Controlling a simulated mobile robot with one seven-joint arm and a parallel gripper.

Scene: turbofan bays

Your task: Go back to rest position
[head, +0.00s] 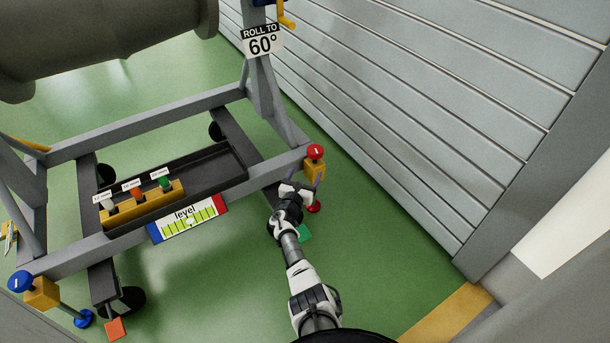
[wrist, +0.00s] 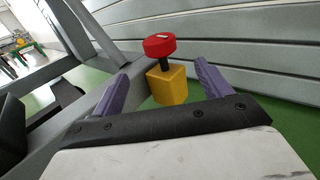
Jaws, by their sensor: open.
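My gripper (head: 304,184) is at the near right corner of the grey stand, close to a red knob (head: 315,152) on a yellow block (head: 315,168). In the wrist view, my gripper (wrist: 160,85) is open, with its two purple fingers apart. The red knob (wrist: 160,46) and the yellow block (wrist: 167,85) show beyond and between the fingers. I see nothing held, and the fingers appear apart from the knob.
The grey stand (head: 160,122) carries a large dark cylinder (head: 110,30), a tray (head: 215,165) and a level gauge (head: 188,219). A blue knob (head: 20,281) is at its left corner. A grey slatted wall (head: 400,110) rises on the right. Green floor (head: 230,285) is clear in front.

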